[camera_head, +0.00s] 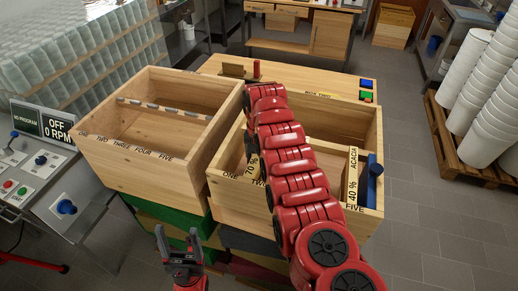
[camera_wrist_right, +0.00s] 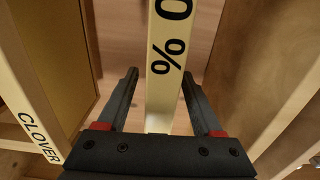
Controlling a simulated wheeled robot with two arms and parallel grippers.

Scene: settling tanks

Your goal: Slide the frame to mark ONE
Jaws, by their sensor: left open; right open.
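The right wooden box (camera_head: 225,195) has the marks ONE, TWO and FIVE readable on its front rim; my right arm covers those between. A frame with a pale bar marked 70 % (camera_head: 252,165) is partly hidden behind that arm near TWO. A frame marked 40 % ACACIA (camera_head: 352,178) stands at FIVE. My right gripper (camera_wrist_right: 160,75) is open, its fingers on either side of a pale frame bar (camera_wrist_right: 162,100) marked with 0 %. A bar marked CLOVER (camera_wrist_right: 38,135) lies to its left. My left gripper (camera_head: 178,236) is open and empty in front of the boxes.
The left wooden box (camera_head: 150,172), also marked ONE to FIVE, holds a bar (camera_head: 165,108) across its back. A control panel (camera_head: 35,165) stands left. A wooden table (camera_head: 310,82) is behind.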

